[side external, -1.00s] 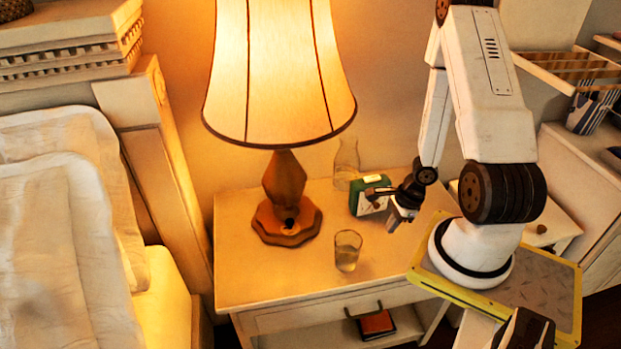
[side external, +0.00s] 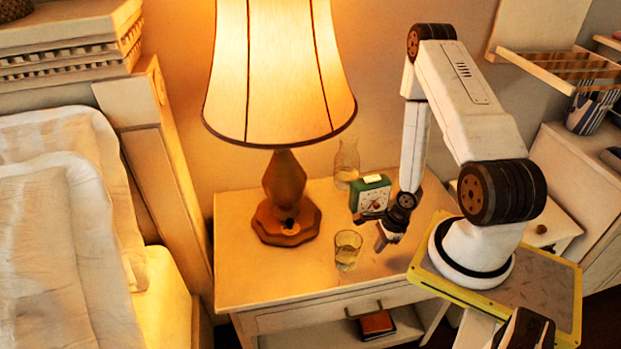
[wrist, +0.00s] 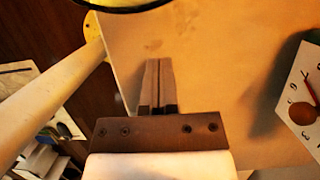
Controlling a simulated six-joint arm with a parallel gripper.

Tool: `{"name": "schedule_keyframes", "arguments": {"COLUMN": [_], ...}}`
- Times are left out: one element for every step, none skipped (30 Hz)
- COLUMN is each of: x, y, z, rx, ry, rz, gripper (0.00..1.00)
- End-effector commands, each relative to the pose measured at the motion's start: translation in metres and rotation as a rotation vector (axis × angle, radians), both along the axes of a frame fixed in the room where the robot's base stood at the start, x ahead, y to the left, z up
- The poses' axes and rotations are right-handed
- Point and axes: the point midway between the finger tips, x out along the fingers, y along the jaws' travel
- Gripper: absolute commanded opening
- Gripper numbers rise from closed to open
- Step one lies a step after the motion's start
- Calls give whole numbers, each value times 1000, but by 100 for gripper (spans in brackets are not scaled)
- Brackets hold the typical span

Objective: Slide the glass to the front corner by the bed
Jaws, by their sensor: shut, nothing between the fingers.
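The clear glass (side external: 347,250) stands upright on the nightstand top (side external: 290,275), right of the lamp base and some way in from the front edge. It seems to hold a little clear liquid. My gripper (side external: 380,246) is shut and empty, low over the nightstand just right of the glass, with a small gap between them. In the wrist view my closed fingers (wrist: 158,64) point at bare wood. A dark curved rim at the top edge there may be the glass; I cannot tell. The bed (side external: 75,230) is at the left; the nightstand's front-left corner is bare.
The lamp (side external: 285,215) stands behind and left of the glass. A green alarm clock (side external: 371,196) is behind my gripper; its face shows in the wrist view (wrist: 308,75). A glass carafe (side external: 347,163) stands at the back. The front-left strip is clear.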

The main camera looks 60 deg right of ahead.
Motion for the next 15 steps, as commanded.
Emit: {"name": "schedule_keyframes", "arguments": {"x": [1, 1, 2, 3, 4, 6, 9, 11, 13, 15, 17, 19, 20, 22, 24], "y": [2, 2, 3, 4, 4, 7, 9, 11, 13, 15, 17, 19, 21, 22, 24], "z": [-6, -8, -12, -15, -18, -18, -17, -17, -17, -17, -17, -17, -17, -17, -17], "rx": [1, 1, 2, 1, 0, 0, -1, -1, -2, -2, -2, -2, -2, -2, -2], "ry": [1, 1, 2, 1, 0, 0, -1, -1, 0, -1, -1, 0, 0, 1, 0], "rz": [1, 2, 3, 2, 1, 4, 5, 6, 5, 6, 6, 4, 4, 4, 4], "gripper": [0, 0, 0, 0, 0, 0, 0, 0, 0, 0, 0, 0, 0, 0, 0]}}
